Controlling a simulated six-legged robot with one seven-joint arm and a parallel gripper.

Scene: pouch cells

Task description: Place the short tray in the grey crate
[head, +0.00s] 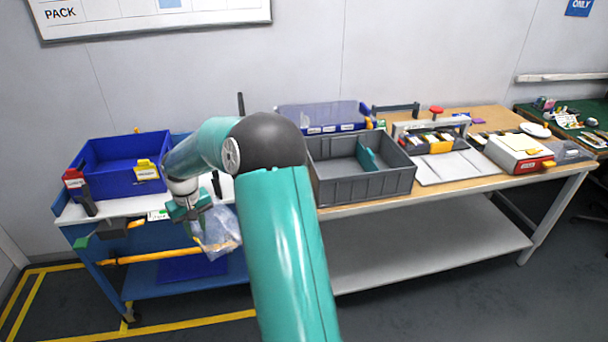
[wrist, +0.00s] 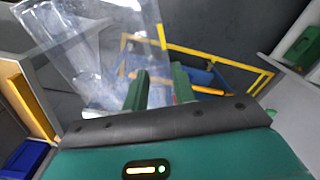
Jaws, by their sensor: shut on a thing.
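A clear plastic tray (head: 217,232), which I take for the short tray, hangs tilted from my gripper (head: 196,212) in front of the left cart. In the wrist view the clear tray (wrist: 85,50) fills the upper left. The green fingers of my gripper (wrist: 160,88) are shut on its edge. The grey crate (head: 365,191) stands on the wooden table to the right of my gripper, apart from it. A teal piece (head: 367,155) stands inside the crate. My arm hides part of the crate's left side.
A blue bin (head: 120,171) stands on the left cart. Behind the grey crate is a blue bin with a clear lid (head: 322,112).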

